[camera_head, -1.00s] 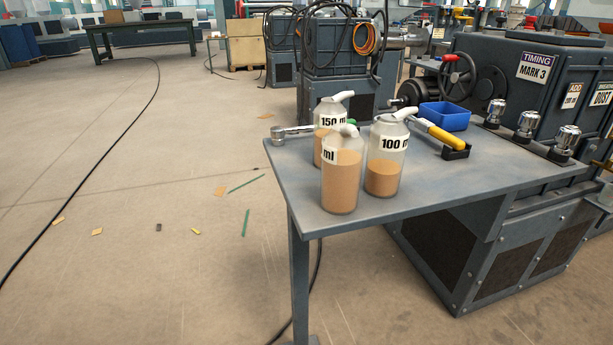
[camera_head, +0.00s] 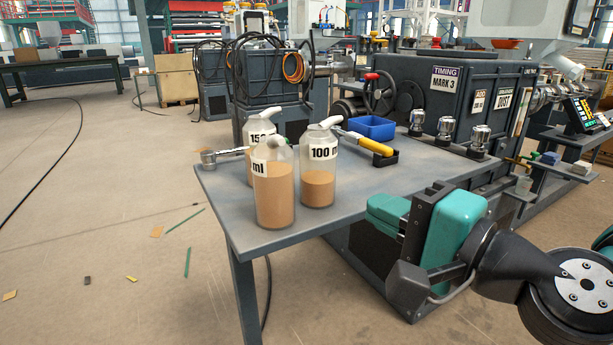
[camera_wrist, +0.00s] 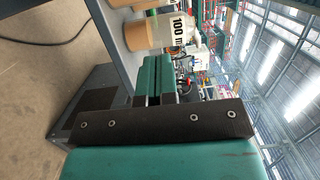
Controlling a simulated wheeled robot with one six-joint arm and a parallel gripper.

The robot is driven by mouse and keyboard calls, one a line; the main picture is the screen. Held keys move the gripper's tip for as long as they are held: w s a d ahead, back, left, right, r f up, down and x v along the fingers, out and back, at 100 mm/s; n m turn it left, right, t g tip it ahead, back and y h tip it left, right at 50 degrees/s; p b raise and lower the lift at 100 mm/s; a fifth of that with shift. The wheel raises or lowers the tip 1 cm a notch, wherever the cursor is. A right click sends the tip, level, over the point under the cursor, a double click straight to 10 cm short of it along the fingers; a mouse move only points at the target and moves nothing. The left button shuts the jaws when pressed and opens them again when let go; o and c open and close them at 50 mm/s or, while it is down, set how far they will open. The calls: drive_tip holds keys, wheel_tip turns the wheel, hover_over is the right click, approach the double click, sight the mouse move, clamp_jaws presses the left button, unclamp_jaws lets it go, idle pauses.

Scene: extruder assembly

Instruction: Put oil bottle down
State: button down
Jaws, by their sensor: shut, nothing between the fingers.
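Three clear bottles with brown oil stand upright on the grey table (camera_head: 350,205). The front bottle (camera_head: 274,200) has a label partly turned away, with "ml" showing. The 100 ml bottle (camera_head: 318,185) stands right of it. The 150 ml bottle (camera_head: 260,128) is behind and mostly hidden by the front one. My gripper (camera_head: 384,212), with teal fingers, is shut and empty at the table's right front edge, apart from the bottles. In the wrist view the shut fingers (camera_wrist: 150,78) point toward the 100 ml bottle (camera_wrist: 180,32), which appears sideways.
A yellow-handled tool (camera_head: 373,144) and a blue bin (camera_head: 371,127) are at the back. Several metal-topped fittings (camera_head: 446,130) line the right side beside the dark machine (camera_head: 470,105). The front right tabletop is clear.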

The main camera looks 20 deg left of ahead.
sight(293, 180)
drive_tip(key=shift+w+a+p, duration=0.45)
drive_tip(key=shift+a+p, duration=1.15)
drive_tip(key=shift+a, duration=0.2)
drive_tip(key=shift+w+a+p, duration=0.5)
drive_tip(key=shift+a+p, duration=1.15)
drive_tip(key=shift+a, duration=0.15)
drive_tip(key=shift+w+a+p, duration=0.45)
drive_tip(key=shift+a+p, duration=1.15)
drive_tip(key=shift+a, duration=0.2)
